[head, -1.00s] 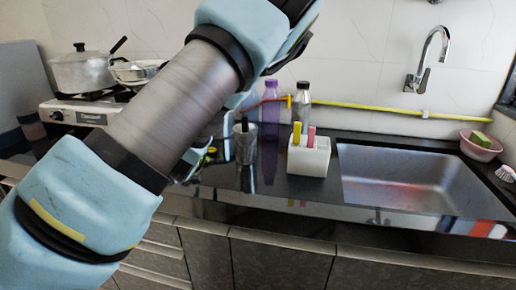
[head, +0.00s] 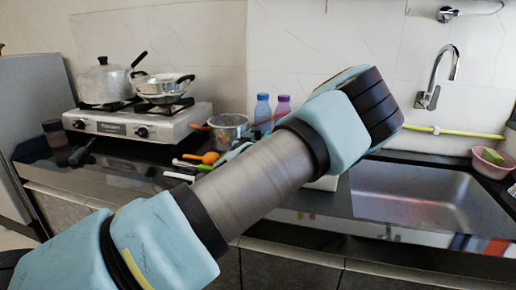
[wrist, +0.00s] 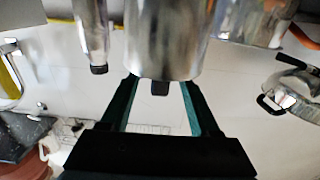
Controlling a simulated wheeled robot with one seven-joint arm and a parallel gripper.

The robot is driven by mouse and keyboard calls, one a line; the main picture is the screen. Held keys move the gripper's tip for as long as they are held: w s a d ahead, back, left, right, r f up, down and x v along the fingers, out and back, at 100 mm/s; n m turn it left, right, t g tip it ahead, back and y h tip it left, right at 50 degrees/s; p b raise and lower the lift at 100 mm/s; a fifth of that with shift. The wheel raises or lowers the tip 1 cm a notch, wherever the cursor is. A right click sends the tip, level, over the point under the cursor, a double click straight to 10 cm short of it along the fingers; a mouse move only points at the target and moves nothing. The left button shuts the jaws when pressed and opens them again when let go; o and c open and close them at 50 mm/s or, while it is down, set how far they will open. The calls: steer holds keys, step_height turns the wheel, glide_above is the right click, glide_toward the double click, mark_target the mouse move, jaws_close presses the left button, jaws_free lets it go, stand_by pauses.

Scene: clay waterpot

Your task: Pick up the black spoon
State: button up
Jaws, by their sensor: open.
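In the wrist view, which is upside down, a short black tip (wrist: 160,88) shows past the rim of a shiny metal cup (wrist: 160,40). It looks like the end of the black spoon; the rest is hidden by the cup. My gripper (wrist: 160,82) is open and empty, with one dark green finger on each side of the black tip. I cannot tell whether either finger touches it. In the head view my arm hides the cup, the spoon and the gripper.
A bottle with a black cap (wrist: 92,35) stands close beside the cup.

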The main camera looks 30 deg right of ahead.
steer(key=shift+p+x, duration=0.45)
steer(key=shift+x, duration=1.3)
jaws_close()
